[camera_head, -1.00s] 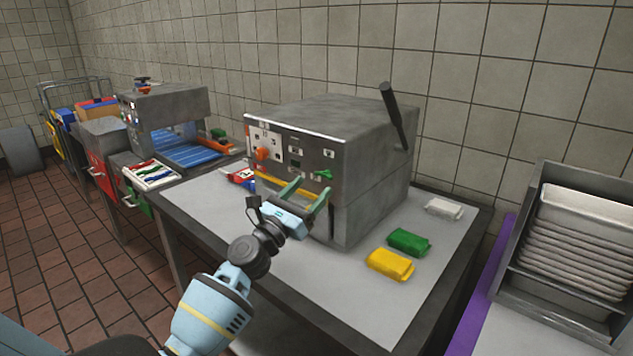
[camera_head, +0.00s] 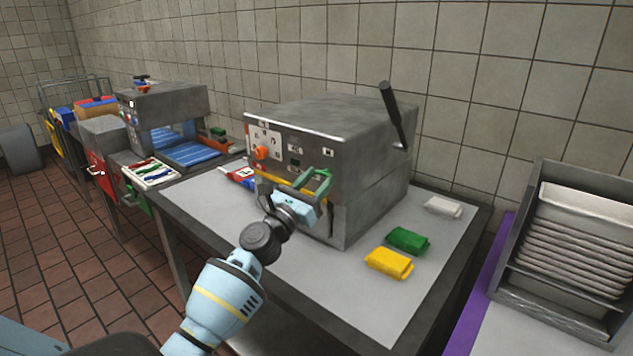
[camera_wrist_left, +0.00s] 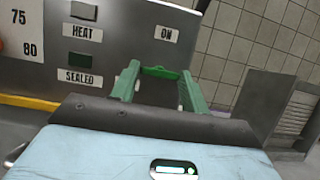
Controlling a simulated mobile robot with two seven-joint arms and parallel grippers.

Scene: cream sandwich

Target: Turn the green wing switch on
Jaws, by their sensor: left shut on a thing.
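The green wing switch (camera_wrist_left: 160,72) is on the front panel of the grey sealing machine (camera_head: 345,125), below the ON label (camera_wrist_left: 165,33). My left gripper (camera_head: 318,174) is at the right part of this panel. In the left wrist view its two green fingers (camera_wrist_left: 160,82) stand on either side of the switch and are shut on it. The fingers hide most of the switch in the head view, so its exact angle is hard to tell. My right gripper is not in view.
An orange knob (camera_head: 262,152) is on the panel's left. A black lever (camera_head: 393,112) rises at the machine's right side. Yellow (camera_head: 389,262), green (camera_head: 407,240) and white (camera_head: 442,206) packets lie on the table right of the machine. Stacked trays (camera_head: 580,240) stand at far right.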

